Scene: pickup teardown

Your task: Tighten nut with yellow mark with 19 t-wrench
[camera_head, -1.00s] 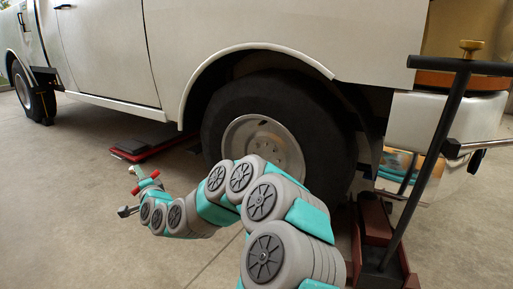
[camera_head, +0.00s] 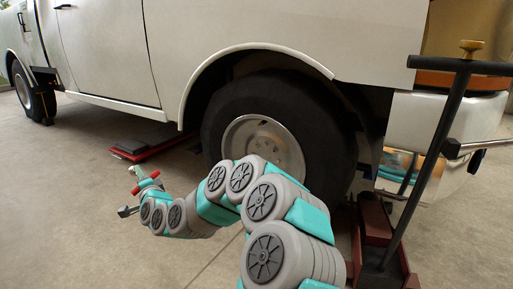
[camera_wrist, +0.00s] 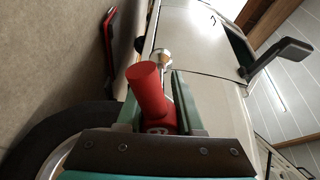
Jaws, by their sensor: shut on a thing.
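My gripper (camera_head: 147,192) reaches out low to the left of the truck's rear wheel (camera_head: 225,107) in the head view. It is shut on the T-wrench (camera_head: 149,182), which has a red handle and a silver socket end. In the wrist view the red handle (camera_wrist: 148,88) sits between the green fingers of my gripper (camera_wrist: 157,100), with the silver socket (camera_wrist: 161,57) beyond it. The wrench is held in the air, apart from the wheel. The wheel's silver hub (camera_head: 262,143) is partly covered by my arm. I cannot make out any yellow-marked nut.
A red floor jack (camera_head: 375,222) with a tall black T-handle (camera_head: 432,150) stands right of the wheel. Another low red device (camera_head: 143,148) lies under the truck's side (camera_head: 100,70). The concrete floor (camera_head: 60,220) at left is clear.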

